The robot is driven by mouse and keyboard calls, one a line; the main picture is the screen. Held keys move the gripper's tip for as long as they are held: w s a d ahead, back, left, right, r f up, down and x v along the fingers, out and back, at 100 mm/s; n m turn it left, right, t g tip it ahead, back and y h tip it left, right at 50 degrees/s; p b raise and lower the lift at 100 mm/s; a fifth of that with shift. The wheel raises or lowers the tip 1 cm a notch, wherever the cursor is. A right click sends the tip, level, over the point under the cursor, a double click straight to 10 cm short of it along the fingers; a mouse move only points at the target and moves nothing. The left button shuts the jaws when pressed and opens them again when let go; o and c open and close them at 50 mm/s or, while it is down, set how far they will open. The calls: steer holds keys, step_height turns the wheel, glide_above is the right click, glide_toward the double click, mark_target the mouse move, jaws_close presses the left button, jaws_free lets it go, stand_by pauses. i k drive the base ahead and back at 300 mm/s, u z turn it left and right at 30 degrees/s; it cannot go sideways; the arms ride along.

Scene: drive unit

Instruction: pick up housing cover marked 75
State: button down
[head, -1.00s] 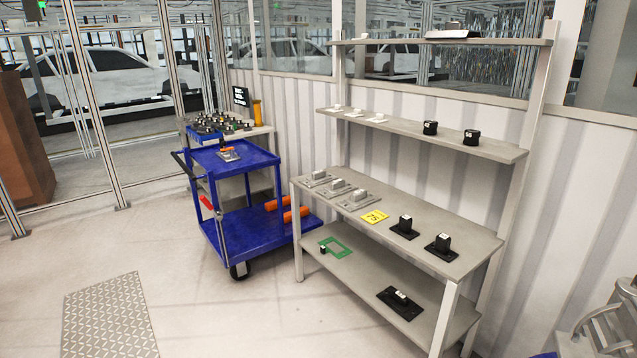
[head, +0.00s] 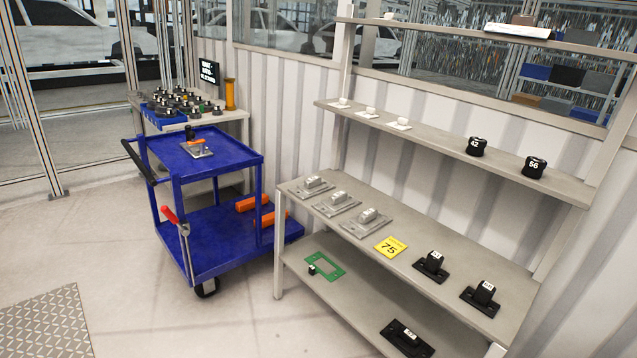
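I cannot tell which part is the housing cover marked 75. My gripper is not in view.
The upper shelf (head: 440,135) holds small white parts and two black parts, one marked 56 (head: 534,167). Grey flanged parts (head: 340,203) sit left of the card. A green frame (head: 325,263) lies below. A blue cart (head: 215,150) stands left of the rack; floor in front is clear.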

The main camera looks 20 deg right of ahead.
mark_target(366, 223)
steer(key=z, duration=0.3)
steer(key=i, duration=0.95)
steer(key=z, duration=0.55)
